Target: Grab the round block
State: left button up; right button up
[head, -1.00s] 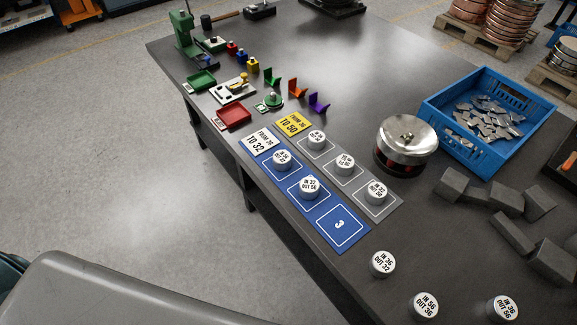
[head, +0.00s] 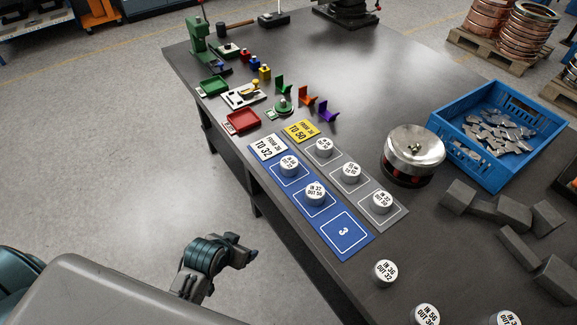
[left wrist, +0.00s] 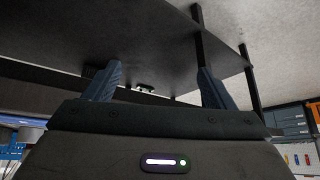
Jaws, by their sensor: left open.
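Several round grey blocks with white labelled tops are on the dark table. Three stand in the grey strip's squares: the back one (head: 324,147), the middle one (head: 351,172) and the front one (head: 382,202). Two stand on the blue strip (head: 289,165) (head: 315,192). Loose ones stand near the table's front: "IN 36 OUT 32" (head: 385,272), and two cut off by the lower edge (head: 425,315) (head: 507,319). My left gripper (head: 243,249) is beside the table, left of its edge, apart from every block. In the left wrist view its fingers (left wrist: 158,82) are open and empty, facing the table's underside. My right gripper is not seen.
The blue strip's square marked 3 (head: 344,233) is bare. A lidded metal pot (head: 414,149) and a blue crate (head: 452,148) of metal pieces stand to the right, with dark grey blocks (head: 515,212) near them. A red tray (head: 242,121) and small coloured parts are at the left.

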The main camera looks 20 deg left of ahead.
aim_at(289, 165)
pick_arm(q)
jog(key=w+d+r+t, duration=0.1)
jog(key=w+r+t, duration=0.1)
jog(key=w, duration=0.4)
jog(key=w+d+r+t+h, duration=0.1)
jog(key=w+d+r+t, duration=0.1)
jog(key=w+r, duration=0.2)
jog(key=w+d+r+t, duration=0.1)
jog(key=w+r+t, duration=0.1)
jog(key=w, duration=0.6)
jog(key=shift+w+d+r+t+h, duration=0.1)
jog(key=shift+d+r+t+h, duration=0.25)
jog(key=shift+r, duration=0.2)
jog(key=p+x, duration=0.1)
jog(key=x, duration=0.4)
jog(key=shift+w+r, duration=0.1)
jog(key=shift+w, duration=0.15)
jog(key=shift+p+x, duration=0.9)
jog(key=shift+x, duration=1.45)
jog(key=shift+w+f, duration=0.35)
jog(key=c, duration=1.2)
jog(key=shift+r, duration=0.1)
